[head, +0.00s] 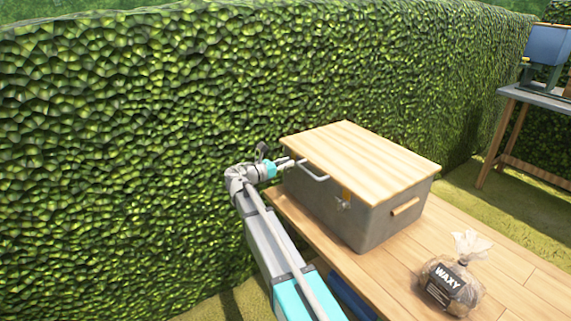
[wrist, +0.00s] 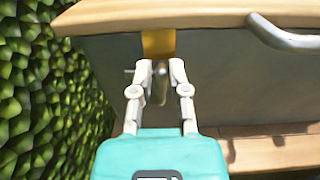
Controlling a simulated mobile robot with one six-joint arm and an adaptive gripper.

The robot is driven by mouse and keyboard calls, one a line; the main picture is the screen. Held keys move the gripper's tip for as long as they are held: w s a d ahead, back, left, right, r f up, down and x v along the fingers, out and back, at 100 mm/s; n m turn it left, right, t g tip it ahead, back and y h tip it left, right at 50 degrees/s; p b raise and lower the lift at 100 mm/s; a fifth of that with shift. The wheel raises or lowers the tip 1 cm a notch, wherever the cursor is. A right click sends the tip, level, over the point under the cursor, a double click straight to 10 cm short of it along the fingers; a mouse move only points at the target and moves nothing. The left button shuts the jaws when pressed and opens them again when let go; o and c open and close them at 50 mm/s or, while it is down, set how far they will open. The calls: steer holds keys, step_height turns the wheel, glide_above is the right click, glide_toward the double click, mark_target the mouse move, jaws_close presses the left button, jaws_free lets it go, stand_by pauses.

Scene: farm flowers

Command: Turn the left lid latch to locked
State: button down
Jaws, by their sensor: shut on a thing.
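The grey box (head: 335,212) with a pale wooden lid (head: 360,158) stands on the wooden table. My gripper (head: 290,162) is at the left end of the box's front face, just under the lid's edge. In the wrist view, my gripper (wrist: 160,72) is shut on the left lid latch (wrist: 162,88), a small grey metal piece below a yellow plate (wrist: 158,43). The fingers hide part of the latch, so I cannot tell its exact turn. The right latch (head: 344,202) shows on the front face, below a yellow plate.
A metal handle (head: 314,172) sticks out between the latches; it also shows close on the right in the wrist view (wrist: 285,36). A bag labelled WAXY (head: 450,285) stands on the table (head: 520,262). A tall hedge (head: 130,130) rises close on the left.

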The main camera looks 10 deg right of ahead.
steer(key=shift+s+d+f, duration=0.15)
steer(key=shift+s+d, duration=0.15)
steer(key=shift+d, duration=0.15)
steer(key=m, duration=0.6)
steer(key=f+m+b, duration=0.1)
steer(key=m, duration=1)
steer(key=shift+s+d+f+m+b, duration=0.25)
steer(key=shift+s+f+m+b, duration=0.05)
steer(key=shift+s+m, duration=0.1)
steer(key=c, duration=0.6)
jaws_free()
